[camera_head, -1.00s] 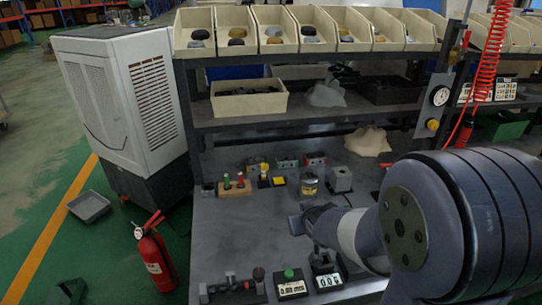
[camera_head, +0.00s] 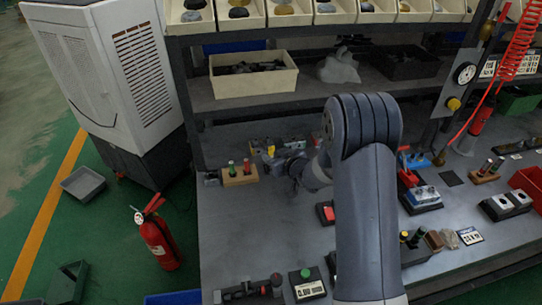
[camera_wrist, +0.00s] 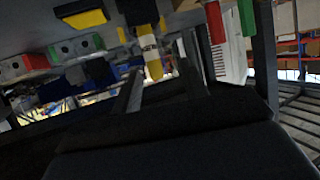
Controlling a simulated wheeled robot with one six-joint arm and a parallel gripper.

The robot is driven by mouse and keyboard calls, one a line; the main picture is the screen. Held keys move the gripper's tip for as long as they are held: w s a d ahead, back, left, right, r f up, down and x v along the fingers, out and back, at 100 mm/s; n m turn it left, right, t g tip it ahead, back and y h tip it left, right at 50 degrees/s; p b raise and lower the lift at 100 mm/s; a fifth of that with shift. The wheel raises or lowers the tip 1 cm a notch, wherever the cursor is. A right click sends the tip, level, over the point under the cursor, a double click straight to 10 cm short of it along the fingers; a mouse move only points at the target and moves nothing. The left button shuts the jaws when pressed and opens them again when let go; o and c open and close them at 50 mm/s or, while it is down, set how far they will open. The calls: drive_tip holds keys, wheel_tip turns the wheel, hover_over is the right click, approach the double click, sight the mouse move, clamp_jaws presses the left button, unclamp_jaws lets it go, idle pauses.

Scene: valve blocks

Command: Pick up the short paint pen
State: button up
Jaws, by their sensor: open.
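A yellow-and-white pen (camera_wrist: 151,58) shows upside down in the wrist view, its dark base above it. Its yellow top (camera_head: 270,151) shows beside my gripper in the head view. A green pen (camera_wrist: 246,17) and a red pen (camera_wrist: 215,22) show to its right; in the head view the green pen (camera_head: 231,168) and red pen (camera_head: 247,166) stand in a wooden block (camera_head: 240,178). I cannot tell for certain which is the short paint pen. My gripper (camera_wrist: 160,62) is open, its fingers near the yellow-and-white pen. It also shows in the head view (camera_head: 276,163), partly blurred into the clutter.
A yellow button box (camera_wrist: 82,15) and boxes with green (camera_wrist: 88,43) and red (camera_wrist: 25,65) faces stand near the pen. My arm hides part of the bench. A shelf with a beige bin (camera_head: 253,82) overhangs the back.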

sight(272, 152)
drive_tip(key=x, duration=0.1)
drive_tip(key=p+x, duration=0.1)
drive_tip(key=x, duration=0.3)
drive_tip(key=shift+w+d+r+p, duration=0.2)
drive_tip(key=shift+d+r+p, duration=0.05)
drive_tip(key=shift+d+p, duration=0.05)
drive_tip(key=shift+w+a+f, duration=0.25)
drive_tip(key=shift+w+f, duration=0.05)
drive_tip(key=shift+w, duration=0.2)
clamp_jaws()
